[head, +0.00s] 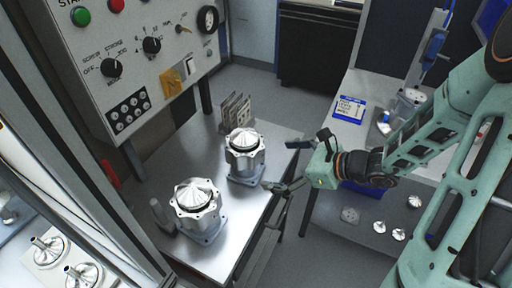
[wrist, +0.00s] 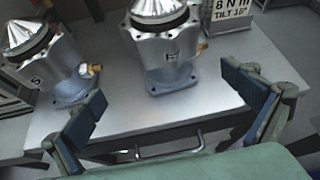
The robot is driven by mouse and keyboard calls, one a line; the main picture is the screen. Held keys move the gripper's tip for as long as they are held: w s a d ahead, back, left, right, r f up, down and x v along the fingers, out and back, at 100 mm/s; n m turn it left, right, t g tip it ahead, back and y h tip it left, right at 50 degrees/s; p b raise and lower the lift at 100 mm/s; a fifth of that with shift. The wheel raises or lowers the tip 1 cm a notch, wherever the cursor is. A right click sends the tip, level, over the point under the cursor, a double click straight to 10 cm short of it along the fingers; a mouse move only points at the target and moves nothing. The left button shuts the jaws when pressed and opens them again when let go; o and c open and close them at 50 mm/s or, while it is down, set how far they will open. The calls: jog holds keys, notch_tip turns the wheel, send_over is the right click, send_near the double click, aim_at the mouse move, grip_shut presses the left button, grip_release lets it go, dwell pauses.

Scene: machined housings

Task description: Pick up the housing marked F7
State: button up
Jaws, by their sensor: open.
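Two silver machined housings with ribbed conical tops stand upright on a metal table. In the head view, one housing (head: 245,161) stands farther back, and the other housing (head: 198,215) stands nearer. The wrist view shows one housing (wrist: 165,48) near the middle and another (wrist: 45,65) at the left, each with a small dark mark. I cannot read F7 on either. My gripper (head: 287,166) is open and empty at the table's right edge, apart from the back housing. Its spread fingers (wrist: 163,105) show in the wrist view, with the middle housing beyond them.
A rack of plates (head: 235,112) stands behind the back housing. A card reading "8 N m TILT 15°" (wrist: 238,14) is at the wrist view's upper right. A control panel (head: 130,60) overhangs the table's left side. A table-edge handle (wrist: 155,153) lies below the housings.

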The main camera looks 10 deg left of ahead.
aim_at(261, 153)
jog(key=shift+w+a+r+m+y, duration=0.3)
jog(key=shift+w+r, duration=0.05)
jog(key=shift+r, duration=0.15)
jog(key=shift+w+a+r+m+y, duration=0.3)
jog(key=shift+r, duration=0.15)
jog(key=shift+t, duration=0.3)
jog(key=x, duration=0.4)
jog(key=shift+w+a, duration=0.15)
jog(key=shift+a, duration=0.25)
jog(key=shift+p+x, duration=0.5)
jog(key=shift+x, duration=2.3)
jog(key=shift+w+r, duration=0.15)
jog(key=shift+c, duration=0.6)
jog(key=c, duration=1.8)
jog(key=shift+r, duration=0.15)
jog(key=shift+c, duration=1)
